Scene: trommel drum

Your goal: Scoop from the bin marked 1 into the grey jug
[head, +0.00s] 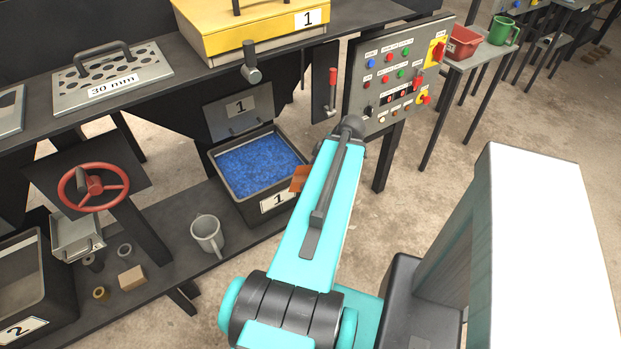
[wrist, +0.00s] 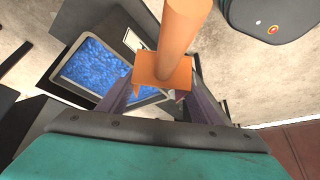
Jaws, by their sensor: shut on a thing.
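The bin marked 1 (head: 262,206) stands on the lower shelf, full of blue granules (head: 258,168); it also shows at the left in the wrist view (wrist: 154,98). The grey jug (head: 206,235) stands upright on the same shelf, left of and nearer than the bin, and looks empty. My gripper (wrist: 164,82) is shut on an orange scoop (wrist: 184,34), with its bar-like handle between the fingers. In the head view only an orange corner of the scoop (head: 299,179) shows, by the bin's right rim; my arm hides the rest. Whether the scoop holds granules cannot be seen.
A chute plate marked 1 (head: 239,109) hangs above the bin's back. A control panel (head: 395,85) and a red-handled lever (head: 332,90) stand to the right. A red handwheel (head: 93,187), a wooden block (head: 132,278) and bin 2 (head: 62,285) are at the left.

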